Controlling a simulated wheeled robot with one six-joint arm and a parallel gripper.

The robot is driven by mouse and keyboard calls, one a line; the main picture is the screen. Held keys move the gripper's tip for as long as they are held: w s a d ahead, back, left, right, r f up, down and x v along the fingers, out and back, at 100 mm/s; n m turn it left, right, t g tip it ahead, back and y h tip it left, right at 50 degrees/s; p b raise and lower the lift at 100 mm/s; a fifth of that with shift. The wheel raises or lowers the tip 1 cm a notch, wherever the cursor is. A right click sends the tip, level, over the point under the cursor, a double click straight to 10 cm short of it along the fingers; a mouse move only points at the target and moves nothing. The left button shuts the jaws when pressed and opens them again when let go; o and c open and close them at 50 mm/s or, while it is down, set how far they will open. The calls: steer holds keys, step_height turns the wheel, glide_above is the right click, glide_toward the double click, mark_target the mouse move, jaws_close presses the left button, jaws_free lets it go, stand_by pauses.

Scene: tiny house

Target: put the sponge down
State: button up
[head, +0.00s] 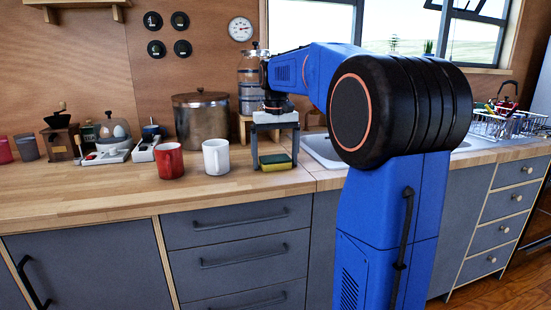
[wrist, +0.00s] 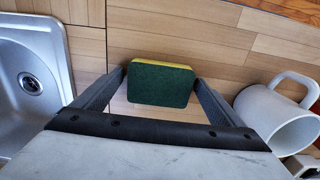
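The sponge (head: 275,164), dark green with a yellow layer, is between the two fingers of my gripper (head: 275,158), low at the front of the wooden counter. In the wrist view the sponge (wrist: 162,84) shows its green face, with the yellow along the far edge. The fingers of my gripper (wrist: 160,82) meet its two ends, with no clear gap. The sponge is at or just above the counter; I cannot tell whether it touches.
A white mug (head: 216,157) stands close left of my gripper and a red mug (head: 169,161) farther left. A steel pot (head: 201,120) is behind them. The sink (head: 322,150) is to the right. The counter (head: 225,186) in front is clear.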

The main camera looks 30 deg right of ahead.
mark_target(275, 158)
steer(key=shift+r, duration=0.1)
step_height(275, 158, up, 12)
steer(key=s+a+f+n+t, duration=0.1)
steer(key=s+a+f, duration=0.4)
steer(key=s, duration=0.2)
steer(key=s+a+f+n+t, duration=0.1)
steer(key=s+a+f, duration=0.45)
steer(key=s, duration=0.25)
steer(key=s+a+f+t, duration=0.1)
steer(key=s+a+f, duration=0.1)
steer(key=s+f, duration=0.5)
steer(key=s+a+f+n+t, duration=0.1)
steer(key=s+a+f, duration=0.2)
steer(key=s+f, duration=0.5)
step_height(275, 158, down, 4)
steer(key=shift+f+t, duration=0.1)
steer(key=shift+t, duration=0.3)
steer(key=shift+a, duration=0.1)
